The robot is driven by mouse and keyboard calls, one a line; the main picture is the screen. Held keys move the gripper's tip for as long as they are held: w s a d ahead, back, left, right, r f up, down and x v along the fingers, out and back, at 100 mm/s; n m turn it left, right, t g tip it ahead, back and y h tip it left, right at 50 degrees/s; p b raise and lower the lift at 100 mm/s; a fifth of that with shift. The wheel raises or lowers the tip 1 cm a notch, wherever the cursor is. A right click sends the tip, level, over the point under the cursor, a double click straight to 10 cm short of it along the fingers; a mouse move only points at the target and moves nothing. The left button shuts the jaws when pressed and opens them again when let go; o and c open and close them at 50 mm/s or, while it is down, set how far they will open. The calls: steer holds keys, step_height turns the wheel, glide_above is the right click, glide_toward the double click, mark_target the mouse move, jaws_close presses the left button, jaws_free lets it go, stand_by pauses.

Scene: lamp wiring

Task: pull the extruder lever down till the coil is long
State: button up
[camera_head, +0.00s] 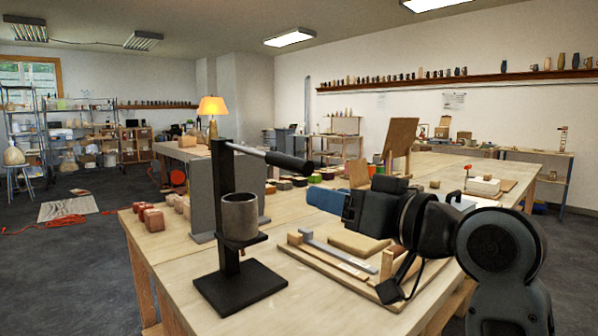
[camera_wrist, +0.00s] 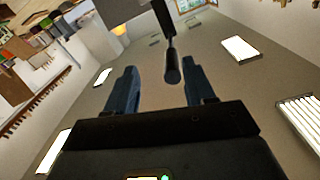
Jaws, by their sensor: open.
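The extruder stands on the wooden table in the head view, with a black post and base (camera_head: 240,287) and a grey cylinder (camera_head: 240,216) on a bracket. Its lever (camera_head: 250,152) is raised and slants slightly down to the right, ending in a black grip (camera_head: 290,161). My gripper (camera_head: 314,196) is open, its blue fingers just below and right of the grip. In the wrist view the lever's grip (camera_wrist: 173,68) appears between the open fingers of my gripper (camera_wrist: 159,70), nearer the right one. I cannot tell whether they touch.
A wooden board (camera_head: 335,262) with sticks and a tan block lies under my arm. A grey panel (camera_head: 203,198) stands behind the extruder, with reddish blocks (camera_head: 152,217) to its left. A lit lamp (camera_head: 212,106) stands farther back. The table left of the base is clear.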

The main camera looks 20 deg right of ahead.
mark_target(300, 167)
step_height(300, 167, up, 4)
steer(key=shift+w+a+f+n+y, duration=0.1)
steer(key=shift+n+y, duration=0.2)
steer(key=shift+n, duration=0.1)
steer(key=shift+p+x, duration=0.35)
steer(key=shift+x, duration=3.45)
steer(key=shift+c, duration=0.5)
jaws_close()
